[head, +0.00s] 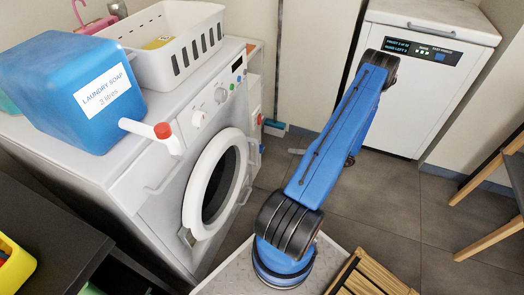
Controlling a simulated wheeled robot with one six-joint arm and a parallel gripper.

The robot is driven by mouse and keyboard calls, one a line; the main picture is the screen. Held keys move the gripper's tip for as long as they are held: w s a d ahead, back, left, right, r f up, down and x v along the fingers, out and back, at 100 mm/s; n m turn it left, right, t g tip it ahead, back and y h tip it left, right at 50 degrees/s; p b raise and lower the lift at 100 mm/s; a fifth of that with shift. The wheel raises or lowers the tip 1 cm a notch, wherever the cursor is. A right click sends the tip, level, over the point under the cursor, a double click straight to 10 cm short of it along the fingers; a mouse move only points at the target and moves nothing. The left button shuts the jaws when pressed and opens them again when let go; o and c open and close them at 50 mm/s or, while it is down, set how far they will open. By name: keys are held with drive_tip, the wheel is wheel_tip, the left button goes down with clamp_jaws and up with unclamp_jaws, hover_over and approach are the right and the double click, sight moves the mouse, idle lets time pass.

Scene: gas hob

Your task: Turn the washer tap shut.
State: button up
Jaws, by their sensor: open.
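I cannot pick out the washer tap for certain. A small red part (260,119) shows on the narrow pale unit just behind the washing machine; it is too small to tell whether it is a tap handle. The white washing machine (150,200) has its round door shut. My gripper (297,151) is mostly hidden behind my blue arm. Only a small grey piece sticks out to the left of the arm, above the floor and apart from the washer. The jaws are open; nothing shows between them.
A blue laundry soap container (75,85) with a white, red-knobbed spout (145,128) overhangs the washer's front. A white basket (165,50) stands behind it. A white appliance (425,80) is at the back, a wooden chair (495,170) at right. Grey floor between is clear.

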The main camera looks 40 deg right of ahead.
wheel_tip(320, 180, down, 4)
drive_tip(key=s+m+t+h, duration=0.1)
drive_tip(key=s+m+t, duration=0.1)
approach(263, 150)
drive_tip(key=x, duration=0.9)
drive_tip(key=shift+w, duration=0.1)
drive_tip(key=shift+c, duration=0.6)
drive_tip(key=c, duration=0.9)
